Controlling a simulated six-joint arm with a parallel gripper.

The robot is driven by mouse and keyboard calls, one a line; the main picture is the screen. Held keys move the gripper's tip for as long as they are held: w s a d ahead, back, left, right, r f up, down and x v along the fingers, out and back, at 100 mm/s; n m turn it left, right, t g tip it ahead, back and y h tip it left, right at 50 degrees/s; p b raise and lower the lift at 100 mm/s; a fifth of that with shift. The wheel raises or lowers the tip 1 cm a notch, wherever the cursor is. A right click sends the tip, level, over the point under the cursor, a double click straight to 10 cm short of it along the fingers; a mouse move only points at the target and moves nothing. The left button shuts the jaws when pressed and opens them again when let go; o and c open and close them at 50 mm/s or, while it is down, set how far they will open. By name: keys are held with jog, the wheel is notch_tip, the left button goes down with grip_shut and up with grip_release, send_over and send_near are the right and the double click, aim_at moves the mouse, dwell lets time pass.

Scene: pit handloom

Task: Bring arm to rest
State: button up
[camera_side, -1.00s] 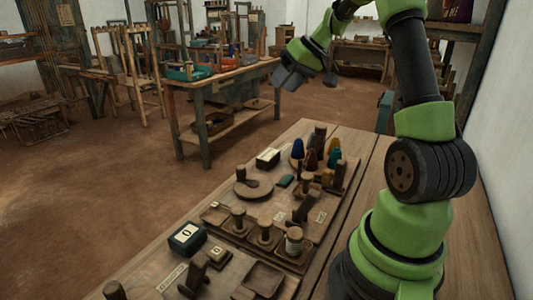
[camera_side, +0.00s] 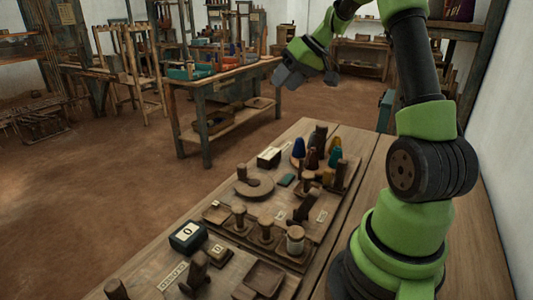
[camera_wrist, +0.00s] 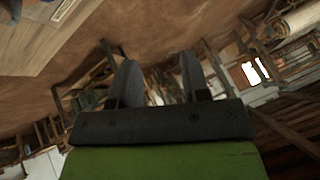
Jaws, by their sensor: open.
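My gripper (camera_side: 290,74) is raised in the air beyond the far end of the near workbench, in front of the back table in the side view. It touches nothing that I can see. In the wrist view its two dark fingers (camera_wrist: 156,85) stand apart with nothing between them. My green and black arm rises from the right side of the near workbench (camera_side: 150,262) and bends over at the top of the side view.
On the near workbench are cones of coloured thread (camera_side: 312,157), a black box marked 0 (camera_side: 187,237), a round wooden piece (camera_side: 254,187) and an empty wooden tray (camera_side: 264,279). A back table (camera_side: 222,80) holds more items. Open brown floor (camera_side: 90,200) lies left.

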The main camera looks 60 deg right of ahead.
jog(key=s+a+r, duration=0.2)
jog(key=a+r, duration=0.1)
jog(key=a, duration=0.6)
jog(key=s+a+r, duration=0.3)
jog(key=a+r, duration=0.1)
jog(key=a, duration=0.6)
jog(key=s+a+f, duration=0.2)
jog(key=s+a, duration=0.6)
jog(key=s, duration=0.3)
jog(key=shift+s+a, duration=0.15)
jog(key=shift+s, duration=0.05)
jog(key=shift+f, duration=0.1)
